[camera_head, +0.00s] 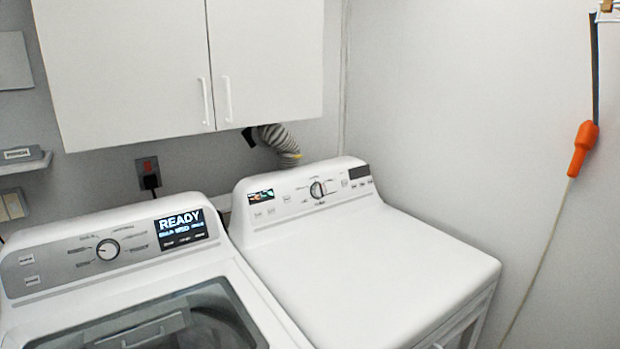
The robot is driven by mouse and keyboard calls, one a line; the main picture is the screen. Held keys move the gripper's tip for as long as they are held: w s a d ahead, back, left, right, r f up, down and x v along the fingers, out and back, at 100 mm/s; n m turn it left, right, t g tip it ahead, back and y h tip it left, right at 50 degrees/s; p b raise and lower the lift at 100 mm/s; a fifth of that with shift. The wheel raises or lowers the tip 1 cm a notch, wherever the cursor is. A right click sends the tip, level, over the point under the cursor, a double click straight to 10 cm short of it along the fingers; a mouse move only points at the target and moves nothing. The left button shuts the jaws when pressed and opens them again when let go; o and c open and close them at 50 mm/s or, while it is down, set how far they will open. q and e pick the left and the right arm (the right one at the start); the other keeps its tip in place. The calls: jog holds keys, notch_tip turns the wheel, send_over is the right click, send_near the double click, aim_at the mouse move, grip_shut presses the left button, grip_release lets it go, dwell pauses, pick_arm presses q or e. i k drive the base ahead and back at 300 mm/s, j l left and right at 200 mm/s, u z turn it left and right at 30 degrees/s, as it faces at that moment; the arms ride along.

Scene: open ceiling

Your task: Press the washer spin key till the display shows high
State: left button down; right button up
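The washer (255,296) stands at the lower left, with a glass lid (150,322) on top. Its grey control panel (60,267) has a round dial (108,249) in the middle and two small white keys at its left end. The lit display (181,229) reads READY in large letters. A smaller line under it seems to include MED, but the rest is too small to read. A row of small keys sits along the display's lower edge, with labels I cannot read. Neither of my grippers is in view.
A white dryer (370,265) stands right of the washer. White cabinets (185,65) hang above, and a small shelf (25,162) juts from the wall at left. An orange-handled item (583,148) hangs on the right wall. The space before the washer panel is clear.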

aim_at(187, 238)
jog(key=k+j+u, duration=0.2)
jog(key=j+u, duration=0.15)
jog(key=k+j+u, duration=0.15)
jog(key=j+u, duration=0.25)
jog(key=i+l, duration=0.1)
jog(key=l, duration=0.2)
jog(key=i+l, duration=0.15)
jog(key=l+z, duration=0.45)
jog(key=i+l+z, duration=0.2)
jog(key=l+z, duration=0.2)
